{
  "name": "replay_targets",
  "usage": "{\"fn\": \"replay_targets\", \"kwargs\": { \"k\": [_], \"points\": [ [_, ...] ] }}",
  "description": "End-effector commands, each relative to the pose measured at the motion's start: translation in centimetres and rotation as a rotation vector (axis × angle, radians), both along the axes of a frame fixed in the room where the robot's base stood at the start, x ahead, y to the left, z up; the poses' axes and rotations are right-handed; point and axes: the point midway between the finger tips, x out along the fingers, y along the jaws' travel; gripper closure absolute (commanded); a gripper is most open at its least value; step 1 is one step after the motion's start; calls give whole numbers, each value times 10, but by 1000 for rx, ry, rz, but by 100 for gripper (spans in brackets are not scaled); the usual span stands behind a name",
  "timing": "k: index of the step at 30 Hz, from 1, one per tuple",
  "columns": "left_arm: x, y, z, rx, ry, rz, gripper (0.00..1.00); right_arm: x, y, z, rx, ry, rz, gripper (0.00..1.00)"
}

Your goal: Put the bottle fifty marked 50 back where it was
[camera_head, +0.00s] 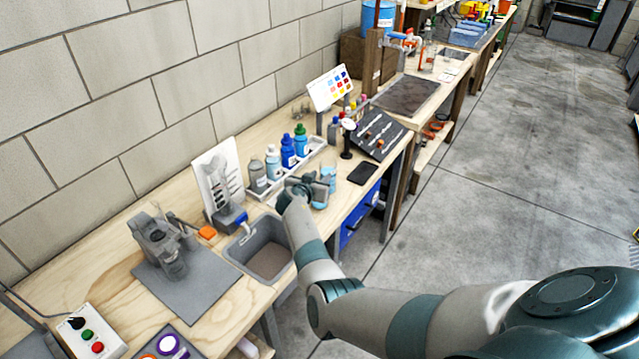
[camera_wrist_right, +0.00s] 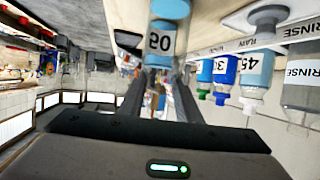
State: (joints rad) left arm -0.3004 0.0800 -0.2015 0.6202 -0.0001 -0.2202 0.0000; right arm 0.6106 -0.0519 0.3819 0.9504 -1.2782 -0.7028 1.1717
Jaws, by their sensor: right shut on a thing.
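The bottle marked 50 (camera_wrist_right: 160,42) is pale blue with a white label. In the right wrist view it is between the fingers of my right gripper (camera_wrist_right: 158,88), which is shut on it. That view is upside down, and the bottle looks about upright. In the head view the bottle (camera_head: 328,174) shows as a pale blue shape just beyond my right gripper (camera_head: 312,189), over the front of the bench. I cannot tell whether its base touches the bench. A white rack (camera_head: 312,158) stands behind it with several bottles in a row. My left gripper is not in view.
The rack holds a grey RINSE bottle (camera_head: 258,177), a pale blue bottle marked 45 (camera_wrist_right: 256,72), a blue bottle (camera_head: 288,152) and a green-capped bottle (camera_head: 301,139). A grey basin (camera_head: 240,262) is at left of the gripper. A dark phone-like slab (camera_head: 363,173) lies at right.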

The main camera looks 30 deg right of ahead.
Motion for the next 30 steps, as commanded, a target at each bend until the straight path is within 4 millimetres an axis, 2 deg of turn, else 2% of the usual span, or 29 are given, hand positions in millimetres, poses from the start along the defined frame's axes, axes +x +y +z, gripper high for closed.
{"fn": "replay_targets", "kwargs": {
  "k": [1,5,14,30],
  "points": [
    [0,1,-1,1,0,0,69,-3,2,-5,6,8,-1,100],
    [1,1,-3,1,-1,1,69,-2,2,1,5,7,-1,100],
    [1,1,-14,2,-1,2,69,-1,1,37,4,0,-1,100],
    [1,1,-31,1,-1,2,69,-64,-66,90,0,0,-3,100]
  ]
}}
